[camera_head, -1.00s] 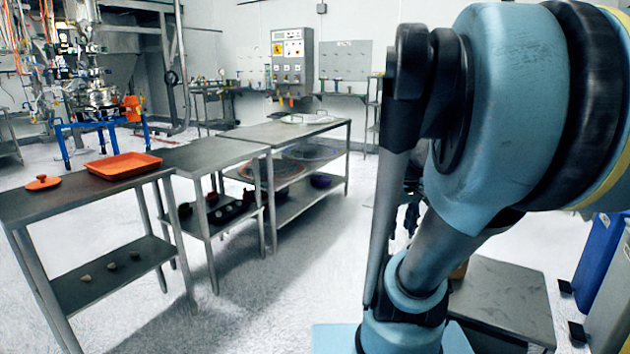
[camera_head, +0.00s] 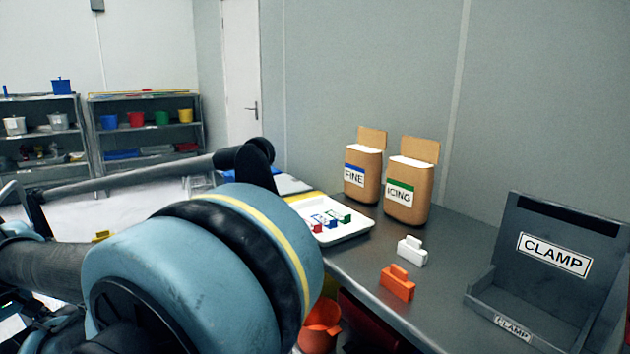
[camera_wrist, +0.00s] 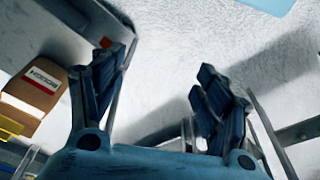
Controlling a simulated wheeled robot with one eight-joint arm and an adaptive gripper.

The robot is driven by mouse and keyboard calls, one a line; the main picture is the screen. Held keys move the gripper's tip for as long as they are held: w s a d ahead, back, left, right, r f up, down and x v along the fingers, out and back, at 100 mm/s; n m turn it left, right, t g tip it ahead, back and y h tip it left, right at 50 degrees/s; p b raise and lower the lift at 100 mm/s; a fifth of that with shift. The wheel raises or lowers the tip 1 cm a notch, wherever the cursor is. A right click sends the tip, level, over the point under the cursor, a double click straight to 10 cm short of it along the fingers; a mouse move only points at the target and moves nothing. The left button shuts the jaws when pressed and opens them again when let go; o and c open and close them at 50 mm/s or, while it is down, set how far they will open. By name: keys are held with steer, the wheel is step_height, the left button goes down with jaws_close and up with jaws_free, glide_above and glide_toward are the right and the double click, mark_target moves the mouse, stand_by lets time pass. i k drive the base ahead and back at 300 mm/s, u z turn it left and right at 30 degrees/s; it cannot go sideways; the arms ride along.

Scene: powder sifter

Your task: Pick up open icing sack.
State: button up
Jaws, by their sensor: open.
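The icing sack (camera_head: 412,188) is a tan, open-topped sack with a green-banded ICING label. It stands upright on the grey table, with pale contents at its mouth and a raised back flap. A similar open sack labelled FINE (camera_head: 365,165) stands just left of it. My gripper (camera_wrist: 157,65) is open and empty in the wrist view, over pale floor. The icing sack is not recognisable there. My gripper's fingers cannot be made out in the head view, where my arm fills the lower left, apart from the sack.
A white tray (camera_head: 352,231) with coloured clips lies before the sacks. White (camera_head: 411,252) and orange (camera_head: 397,284) clips stand nearer. A dark CLAMP bin (camera_head: 508,274) is at right. A wall is close behind. A brown labelled package (camera_wrist: 35,97) is left in the wrist view.

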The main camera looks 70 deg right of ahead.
mark_target(408, 182)
steer(key=u, duration=0.55)
steer(key=i, duration=0.45)
steer(key=z, duration=3.95)
